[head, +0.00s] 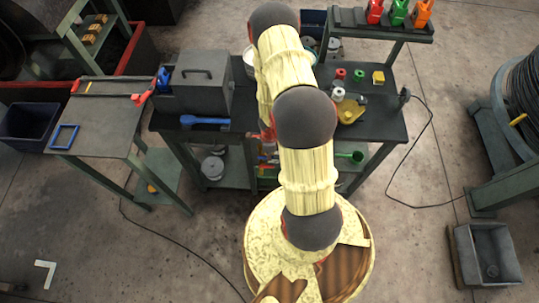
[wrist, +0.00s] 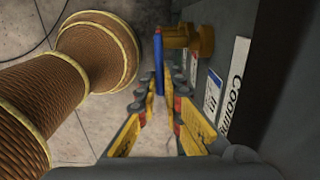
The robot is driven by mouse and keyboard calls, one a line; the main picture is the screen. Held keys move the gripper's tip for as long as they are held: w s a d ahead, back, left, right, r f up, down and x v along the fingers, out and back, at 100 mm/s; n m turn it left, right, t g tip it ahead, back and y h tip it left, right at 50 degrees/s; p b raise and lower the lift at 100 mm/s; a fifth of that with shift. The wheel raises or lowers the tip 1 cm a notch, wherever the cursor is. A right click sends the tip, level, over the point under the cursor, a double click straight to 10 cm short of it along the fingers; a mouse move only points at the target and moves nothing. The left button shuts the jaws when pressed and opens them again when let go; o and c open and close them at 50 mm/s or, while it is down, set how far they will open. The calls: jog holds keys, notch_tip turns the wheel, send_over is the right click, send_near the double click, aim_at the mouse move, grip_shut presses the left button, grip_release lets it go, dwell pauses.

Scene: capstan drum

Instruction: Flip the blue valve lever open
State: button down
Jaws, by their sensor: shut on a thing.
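The blue valve lever (wrist: 159,62) shows in the wrist view as a narrow blue bar beside a brass valve body (wrist: 183,38). My gripper (wrist: 159,84) has its yellow and black fingers shut on the near end of the lever. The part of the lever between the fingertips is hidden. The brass valve sits against a dark wall to the right of the lever. In the head view my arm covers the middle of the scene, and I cannot make out the gripper or the lever there.
White lettered signs (wrist: 235,82) are on the dark wall close to the right. In the head view a cluttered workbench (head: 385,122) stands beyond my base, with a grey toolbox (head: 195,82) on it.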

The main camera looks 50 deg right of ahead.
dwell(0.3)
jog(key=b, duration=0.1)
jog(key=f+t+b, duration=0.1)
jog(key=b, duration=0.1)
jog(key=shift+s+d+y, duration=0.15)
jog(key=shift+d+y, duration=0.1)
jog(key=shift+y, duration=0.15)
jog(key=shift+s+t+y+b, duration=0.1)
jog(key=shift+t+y+b, duration=0.3)
jog(key=shift+b, duration=0.4)
jog(key=c, duration=1.9)
grip_release()
jog(key=v, duration=1.2)
